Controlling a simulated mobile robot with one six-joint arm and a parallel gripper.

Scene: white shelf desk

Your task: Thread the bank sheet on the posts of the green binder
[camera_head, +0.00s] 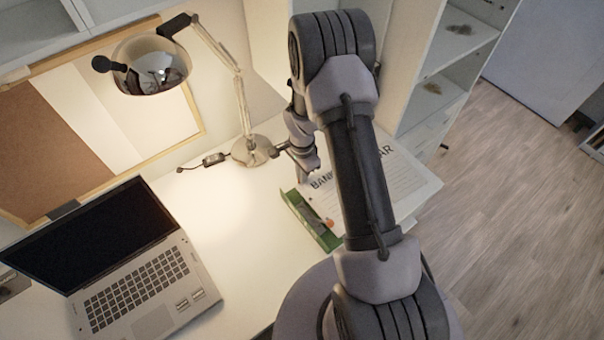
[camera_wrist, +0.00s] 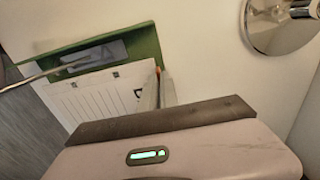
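The green binder (camera_head: 310,219) lies on the white desk, left of my arm. A grey metal piece is on it, and it also shows at the top of the wrist view (camera_wrist: 146,40). The white bank sheet (camera_head: 405,180) lies beside and partly over the binder, with its heading partly behind my arm. In the wrist view the sheet (camera_wrist: 92,103) has two small dark marks near its binder-side edge. My gripper (camera_wrist: 159,82) is at the sheet's edge, its narrow fingers close together and seemingly shut on it. Whether the posts pass through the sheet is unclear.
An open laptop (camera_head: 140,285) stands at the left of the desk. A lamp base (camera_head: 255,150) stands behind the binder and also shows in the wrist view (camera_wrist: 283,22). A white shelf (camera_head: 445,75) is at the right. Desk between laptop and binder is clear.

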